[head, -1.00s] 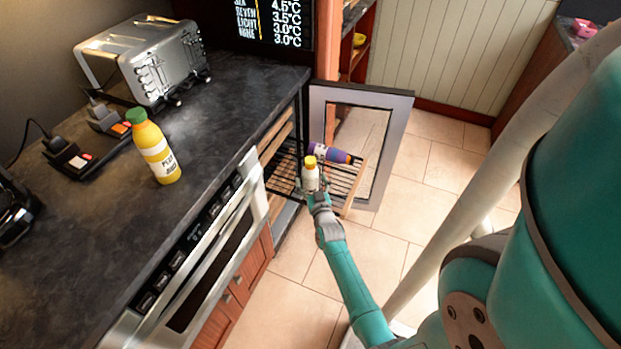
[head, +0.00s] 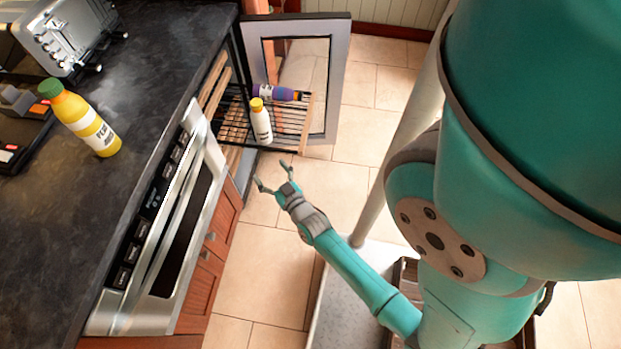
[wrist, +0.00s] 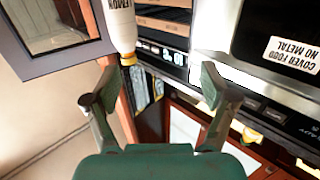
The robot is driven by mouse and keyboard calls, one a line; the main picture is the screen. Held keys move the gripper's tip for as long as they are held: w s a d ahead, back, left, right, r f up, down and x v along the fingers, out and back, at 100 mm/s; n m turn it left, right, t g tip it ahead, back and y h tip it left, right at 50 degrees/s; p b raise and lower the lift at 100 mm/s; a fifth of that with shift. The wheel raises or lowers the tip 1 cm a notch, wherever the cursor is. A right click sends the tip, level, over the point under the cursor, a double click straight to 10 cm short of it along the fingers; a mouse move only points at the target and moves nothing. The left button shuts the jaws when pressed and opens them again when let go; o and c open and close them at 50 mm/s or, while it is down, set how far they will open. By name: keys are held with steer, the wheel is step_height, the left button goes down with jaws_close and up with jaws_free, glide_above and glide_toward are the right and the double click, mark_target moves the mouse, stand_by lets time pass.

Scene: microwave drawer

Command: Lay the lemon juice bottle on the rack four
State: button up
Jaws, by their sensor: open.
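The lemon juice bottle (head: 261,123), white with a yellow cap, appears to stand upright on the pulled-out wire rack (head: 290,128) of the open cooler cabinet. Part of it, with the word LEMON, shows at the top of the wrist view (wrist: 120,28). My gripper (head: 273,176) is open and empty, in front of and below the bottle in the picture, apart from it. Its two spread fingers also show in the wrist view (wrist: 150,90). The rack's number cannot be read.
A purple bottle (head: 273,93) lies on the same rack, behind the lemon bottle. The cabinet's glass door (head: 338,75) stands open. A yellow bottle (head: 85,122) and a toaster (head: 62,38) stand on the dark counter. A built-in oven (head: 170,240) is left of my gripper.

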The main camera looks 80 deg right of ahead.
steer(key=s+a+r+n+t+y, duration=0.1)
steer(key=s+a+r+n+y, duration=0.15)
steer(key=s+a, duration=0.45)
steer(key=s+a+r+n+t+y, duration=0.1)
steer(key=s+a+r+n+y, duration=0.2)
steer(key=a, duration=0.8)
steer(key=s+a+r+n+y, duration=0.2)
steer(key=s+a+r+y, duration=0.4)
steer(key=r, duration=0.7)
steer(key=s+a, duration=0.2)
steer(key=s, duration=0.2)
steer(key=shift+r+g, duration=0.3)
steer(key=shift+r, duration=0.05)
steer(key=shift+o, duration=0.5)
steer(key=shift+f+n, duration=0.1)
steer(key=shift+n, duration=0.15)
